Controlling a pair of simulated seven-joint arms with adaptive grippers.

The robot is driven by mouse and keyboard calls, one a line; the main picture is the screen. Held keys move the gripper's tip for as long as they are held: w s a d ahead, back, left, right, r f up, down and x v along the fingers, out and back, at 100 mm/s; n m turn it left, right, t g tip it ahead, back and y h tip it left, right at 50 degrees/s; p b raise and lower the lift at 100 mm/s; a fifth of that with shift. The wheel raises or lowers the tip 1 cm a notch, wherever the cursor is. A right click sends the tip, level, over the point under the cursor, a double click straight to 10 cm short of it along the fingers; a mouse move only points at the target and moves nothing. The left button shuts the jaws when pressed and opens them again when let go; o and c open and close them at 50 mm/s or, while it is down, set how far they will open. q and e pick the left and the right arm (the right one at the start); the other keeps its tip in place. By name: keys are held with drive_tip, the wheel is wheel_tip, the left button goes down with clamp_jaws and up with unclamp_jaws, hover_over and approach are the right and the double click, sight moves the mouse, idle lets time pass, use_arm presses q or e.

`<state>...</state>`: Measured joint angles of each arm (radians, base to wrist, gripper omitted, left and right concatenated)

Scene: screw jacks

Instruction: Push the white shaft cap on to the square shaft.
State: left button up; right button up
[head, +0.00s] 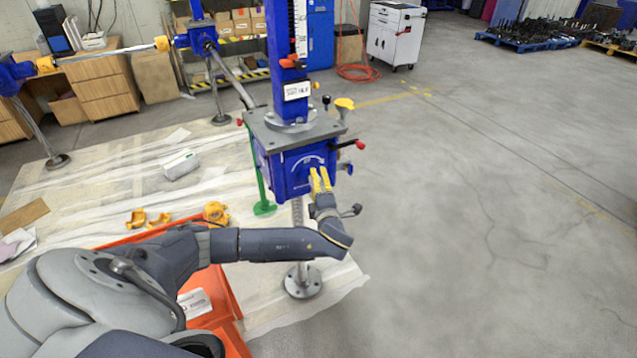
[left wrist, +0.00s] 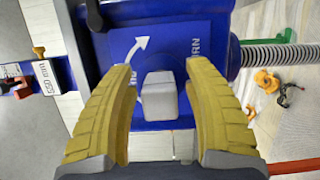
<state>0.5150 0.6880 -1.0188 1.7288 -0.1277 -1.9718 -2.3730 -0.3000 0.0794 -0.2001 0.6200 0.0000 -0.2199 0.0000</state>
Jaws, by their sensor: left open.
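My left gripper (head: 320,180) points its yellow fingers at the front of the blue screw jack gearbox (head: 285,165). In the left wrist view the fingers (left wrist: 159,95) are open, one on each side of a pale, rounded square block, the white shaft cap (left wrist: 159,97). Gaps show between it and both fingers. It stands out from the blue face below a white curved arrow. The square shaft is not seen apart from it, and I cannot tell how far on the cap sits. In the head view the fingers hide the cap. My right gripper is not in view.
A red-tipped lever (head: 350,145) sticks out right of the gearbox. The threaded spindle (head: 298,212) runs down to a round foot (head: 302,282). An orange tray (head: 222,298) lies below my arm, with yellow parts (head: 148,218) on the sheeting behind. The floor to the right is clear.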

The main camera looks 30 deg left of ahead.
use_arm(q)
drive_tip(key=v, duration=1.2)
drive_tip(key=shift+a, duration=0.1)
